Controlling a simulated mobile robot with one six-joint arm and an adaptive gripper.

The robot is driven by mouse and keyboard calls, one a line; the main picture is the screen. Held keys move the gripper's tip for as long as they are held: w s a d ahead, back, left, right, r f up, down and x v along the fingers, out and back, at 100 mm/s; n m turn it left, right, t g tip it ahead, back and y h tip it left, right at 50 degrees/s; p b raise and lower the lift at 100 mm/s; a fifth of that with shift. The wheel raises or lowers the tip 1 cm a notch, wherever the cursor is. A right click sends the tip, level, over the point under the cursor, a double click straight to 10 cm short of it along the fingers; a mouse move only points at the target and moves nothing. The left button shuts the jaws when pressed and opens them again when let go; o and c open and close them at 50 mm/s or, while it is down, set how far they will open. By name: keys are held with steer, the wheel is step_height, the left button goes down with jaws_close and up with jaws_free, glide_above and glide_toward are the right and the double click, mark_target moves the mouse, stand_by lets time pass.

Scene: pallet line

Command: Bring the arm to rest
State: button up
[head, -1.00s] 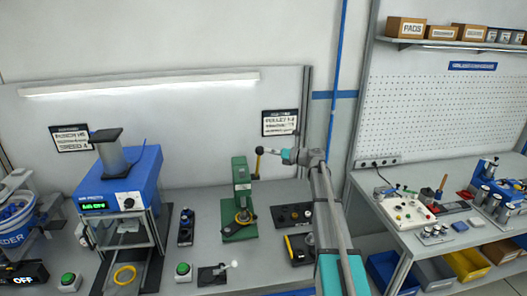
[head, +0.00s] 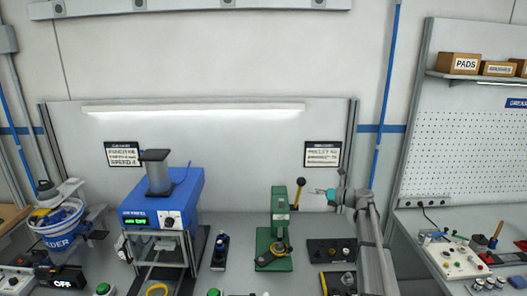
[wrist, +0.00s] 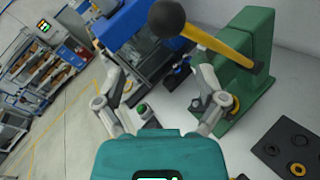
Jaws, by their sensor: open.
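My gripper (wrist: 160,100) is open and empty in the wrist view, its two grey fingers spread apart. In the head view my gripper (head: 316,191) is raised over the bench, just right of the green arbor press (head: 279,218) and its lever with a black ball knob. In the wrist view the lever's black knob (wrist: 167,18) and yellow handle (wrist: 215,42) are close, beyond the fingers, with the press body (wrist: 250,50) to the right. I cannot tell the exact gap between fingers and lever.
A blue machine with a green display (head: 160,205) stands left of the press. Black plates (head: 330,252) lie right of the press. A second bench (head: 425,215) with a pegboard is at right. The air above the bench is mostly free.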

steer(key=s+a+f+n+g+h+b, duration=0.2)
steer(key=s+a+f+n+g+h, duration=0.1)
steer(key=s+a+f+n, duration=0.45)
steer(key=s+a+f+n+g+h+b, duration=0.3)
steer(key=s+a+f+n+g, duration=0.1)
steer(key=s+f+n, duration=0.5)
steer(key=s+f+n+g+h+b, duration=0.1)
steer(key=s+f+n+h+b, duration=0.1)
steer(key=s+f+n+h, duration=0.2)
steer(key=s+d+f+n+g+h+b, duration=0.1)
steer(key=s+f+n+g+h+b, duration=0.1)
steer(key=s+f+n, duration=0.4)
steer(key=s+n+h, duration=0.1)
steer(key=s+n, duration=0.3)
steer(key=s, duration=0.4)
steer(key=shift+s+d+h, duration=0.25)
steer(key=shift+s+h, duration=0.1)
steer(key=shift+h, duration=0.05)
